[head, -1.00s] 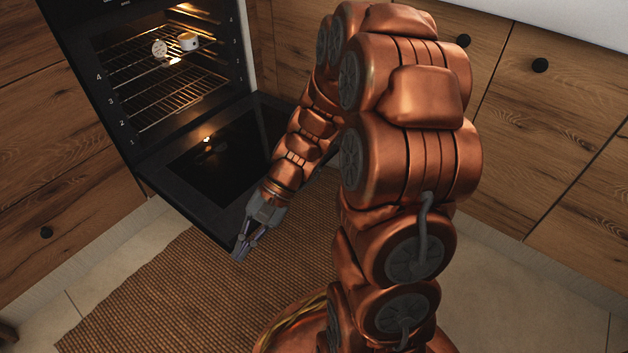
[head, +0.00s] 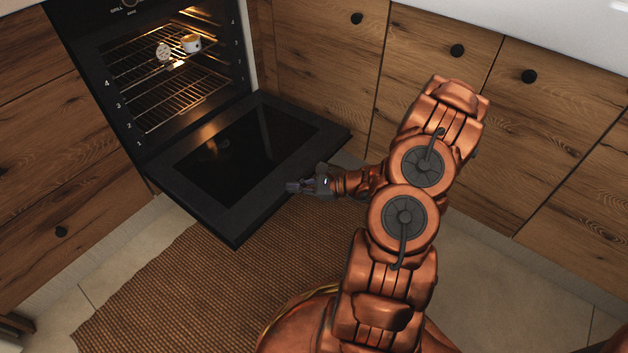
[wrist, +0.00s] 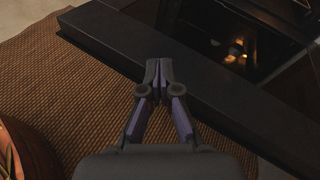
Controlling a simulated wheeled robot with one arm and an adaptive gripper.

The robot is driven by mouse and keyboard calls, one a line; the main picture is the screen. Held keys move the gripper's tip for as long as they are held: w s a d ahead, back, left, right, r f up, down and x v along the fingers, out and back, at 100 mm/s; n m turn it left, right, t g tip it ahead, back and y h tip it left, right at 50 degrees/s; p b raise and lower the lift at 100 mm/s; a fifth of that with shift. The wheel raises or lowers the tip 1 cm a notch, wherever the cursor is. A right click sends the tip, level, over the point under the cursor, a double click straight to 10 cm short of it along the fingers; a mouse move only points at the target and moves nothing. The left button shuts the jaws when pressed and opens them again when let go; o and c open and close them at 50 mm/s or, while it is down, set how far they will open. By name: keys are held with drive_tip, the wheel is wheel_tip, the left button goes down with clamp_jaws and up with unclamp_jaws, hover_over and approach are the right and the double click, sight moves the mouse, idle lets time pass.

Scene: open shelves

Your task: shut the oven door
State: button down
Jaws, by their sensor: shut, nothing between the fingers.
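The oven (head: 95,75) is at the upper left of the head view, lit inside. Its black door (head: 232,215) is folded down wide open, with a dark glass pane (head: 235,160). The door also shows in the wrist view (wrist: 195,95), running diagonally from upper left to lower right. My gripper (head: 292,186) is shut and empty. In the head view it appears at the door's right front edge. In the wrist view its fingertips (wrist: 159,68) overlap the door's edge. I cannot tell whether they touch it.
Wire racks (head: 175,85) in the oven hold a white cup (head: 191,43) and a small round pale item (head: 163,52). A brown woven rug (head: 190,290) lies before the oven. Wooden cabinets (head: 320,60) with black knobs stand to the right.

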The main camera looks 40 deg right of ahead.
drive_tip(key=s+d+f+m+t+h+p, duration=0.2)
drive_tip(key=s+d+f+m+h, duration=0.35)
drive_tip(key=d+f+m, duration=0.4)
drive_tip(key=w+f+n+b, duration=0.2)
drive_tip(key=w+f+b, duration=0.15)
drive_tip(key=w, duration=0.55)
drive_tip(key=shift+w+r+m+h+b, duration=0.15)
drive_tip(key=shift+r+b, duration=0.1)
drive_tip(key=shift+r, duration=0.7)
drive_tip(key=shift+w+r+m+h+b, duration=0.1)
drive_tip(key=shift+r+b, duration=0.1)
drive_tip(key=shift+r, duration=0.7)
drive_tip(key=shift+r, duration=0.1)
